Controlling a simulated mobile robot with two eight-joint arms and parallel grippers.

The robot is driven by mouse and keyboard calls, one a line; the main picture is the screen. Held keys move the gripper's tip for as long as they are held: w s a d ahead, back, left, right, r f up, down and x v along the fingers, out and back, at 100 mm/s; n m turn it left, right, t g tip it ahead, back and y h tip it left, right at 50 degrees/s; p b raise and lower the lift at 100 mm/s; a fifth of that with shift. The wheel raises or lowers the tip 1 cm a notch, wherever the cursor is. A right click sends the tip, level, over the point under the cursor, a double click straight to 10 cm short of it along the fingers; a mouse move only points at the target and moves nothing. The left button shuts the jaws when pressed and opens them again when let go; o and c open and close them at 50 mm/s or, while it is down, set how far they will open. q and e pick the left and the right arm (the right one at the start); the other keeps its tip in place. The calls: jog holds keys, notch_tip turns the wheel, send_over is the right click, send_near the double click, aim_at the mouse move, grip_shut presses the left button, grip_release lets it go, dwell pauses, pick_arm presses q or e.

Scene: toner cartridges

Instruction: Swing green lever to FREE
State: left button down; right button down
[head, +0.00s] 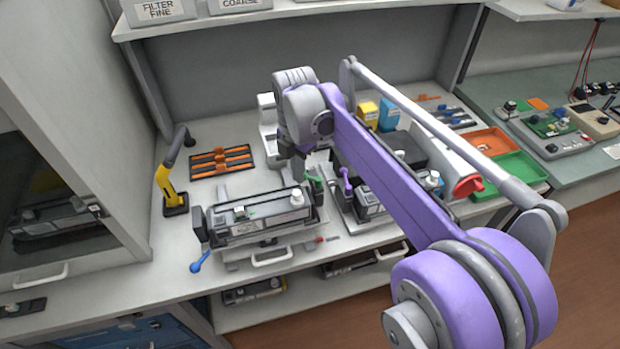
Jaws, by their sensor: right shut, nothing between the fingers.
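The green lever (314,186) stands at the right end of the grey cradle that holds a dark toner cartridge (262,217). Any FREE marking is too small to read. My right gripper (298,172) comes down from above and is shut and empty. Its dark fingertips are just left of the green lever's upper part, and I cannot tell whether they touch it. My left gripper is not in view.
A blue lever (200,262) sticks out at the cradle's front left. A purple lever (345,182) stands on a second cradle to the right. A yellow-and-black arm (166,185) and a black tray with orange parts (222,161) are at the left. Orange (490,141) and green trays (512,172) lie right.

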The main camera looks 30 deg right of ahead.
jog(key=shift+w+d, duration=0.1)
dwell(0.3)
jog(key=shift+w+d, duration=0.1)
jog(key=shift+w, duration=0.1)
dwell(0.3)
